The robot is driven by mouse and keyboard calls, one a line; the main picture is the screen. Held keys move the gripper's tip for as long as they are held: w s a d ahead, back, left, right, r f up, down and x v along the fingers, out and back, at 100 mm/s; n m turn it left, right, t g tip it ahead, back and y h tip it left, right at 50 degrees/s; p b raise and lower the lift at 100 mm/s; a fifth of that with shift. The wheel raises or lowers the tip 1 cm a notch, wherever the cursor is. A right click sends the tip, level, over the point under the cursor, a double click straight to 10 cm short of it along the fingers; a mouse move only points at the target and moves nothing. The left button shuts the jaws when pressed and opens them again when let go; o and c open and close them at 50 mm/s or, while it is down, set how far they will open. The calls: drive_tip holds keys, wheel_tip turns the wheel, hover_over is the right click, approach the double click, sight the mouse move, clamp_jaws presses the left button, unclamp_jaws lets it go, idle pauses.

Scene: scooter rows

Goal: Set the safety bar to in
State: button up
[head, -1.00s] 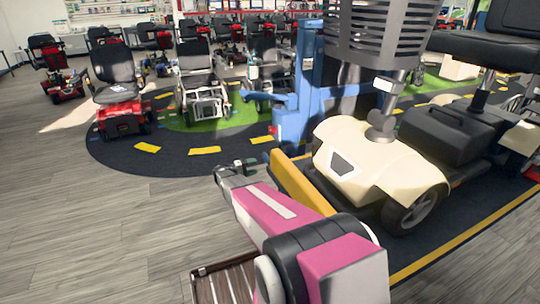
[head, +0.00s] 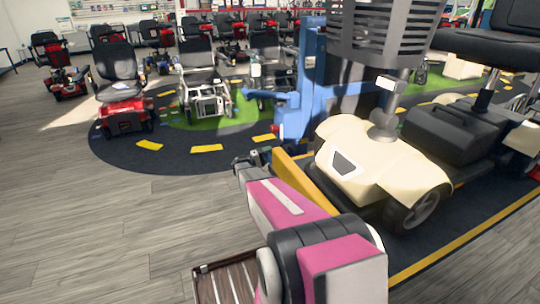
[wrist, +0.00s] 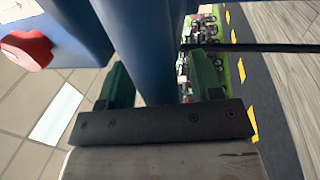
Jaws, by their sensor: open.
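A blue machine stands in front of the cream scooter, with a blue post (head: 306,85) and a low blue arm (head: 268,98) reaching left. I cannot tell for sure which part is the safety bar. A yellow bar (head: 300,187) lies low beside the scooter's front. In the wrist view a thin dark bar (wrist: 265,47) runs out to the right from the blue column (wrist: 145,45). My gripper (head: 253,158) is open just left of the yellow bar, below the blue machine. In the wrist view its green fingers (wrist: 160,78) lie on either side of the blue column; contact is unclear.
The cream scooter (head: 372,165) with a grey basket (head: 385,35) stands close to the right of my arm. A red knob (wrist: 27,48) shows in the wrist view. Rows of scooters (head: 118,88) stand behind. The grey floor (head: 90,220) at left is clear.

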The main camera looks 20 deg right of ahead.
drive_tip(key=shift+d+r, duration=0.1)
drive_tip(key=shift+d, duration=0.3)
drive_tip(key=shift+c, duration=0.2)
clamp_jaws()
drive_tip(key=d, duration=0.8)
drive_tip(key=shift+w+r, duration=0.15)
drive_tip(key=shift+o, duration=0.2)
unclamp_jaws()
drive_tip(key=a, duration=0.3)
drive_tip(key=a+f, duration=0.1)
drive_tip(key=a, duration=0.3)
drive_tip(key=a+f, duration=0.1)
drive_tip(key=a, duration=0.2)
drive_tip(key=shift+s+a+f, duration=0.1)
drive_tip(key=shift+s+a, duration=0.1)
drive_tip(key=shift+a, duration=0.15)
